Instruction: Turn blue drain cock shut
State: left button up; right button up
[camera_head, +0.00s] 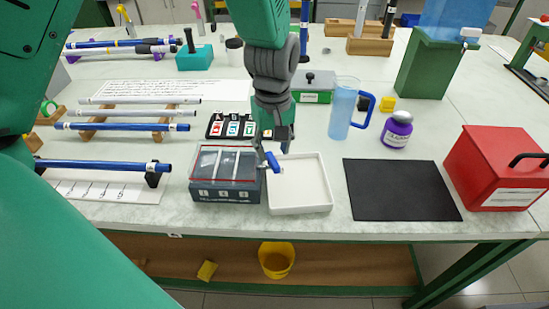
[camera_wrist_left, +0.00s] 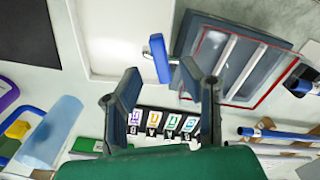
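The blue drain cock (camera_head: 273,160) is a small blue lever at the right side of a grey tank (camera_head: 225,194) with a red-rimmed clear top. It also shows in the left wrist view (camera_wrist_left: 160,59), beside the tank wall (camera_wrist_left: 198,30), slightly beyond my fingertips. My left gripper (camera_head: 273,147) points down just above the lever. Its two fingers (camera_wrist_left: 160,72) are spread with nothing between them; I cannot tell whether either touches the lever. The gripper partly hides the cock's mount in the head view. My right gripper is not in view.
A white tray (camera_head: 300,206) lies right of the tank, under the cock. A lettered block rack (camera_head: 232,126) stands behind the tank. A blue jug (camera_head: 342,108), purple bottle (camera_head: 397,130), black mat (camera_head: 400,190) and red box (camera_head: 495,165) stand to the right. Rods on supports lie left.

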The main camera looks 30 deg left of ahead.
aim_at(271, 158)
pick_arm(q)
jog(key=shift+f, duration=1.55)
jog(key=shift+c, duration=0.3)
grip_shut()
jog(key=m+p, duration=0.1)
jog(key=p, duration=0.1)
jog(key=m+p, duration=0.2)
jog(key=shift+s+a+r+m+p, duration=0.15)
jog(key=shift+a+r+m+p, duration=0.05)
jog(key=shift+r+m+p, duration=0.15)
jog(key=shift+a+f+m+p, duration=0.1)
jog(key=shift+f+m+p, duration=0.25)
jog(key=shift+m, duration=0.4)
jog(key=shift+o, duration=0.3)
grip_release()
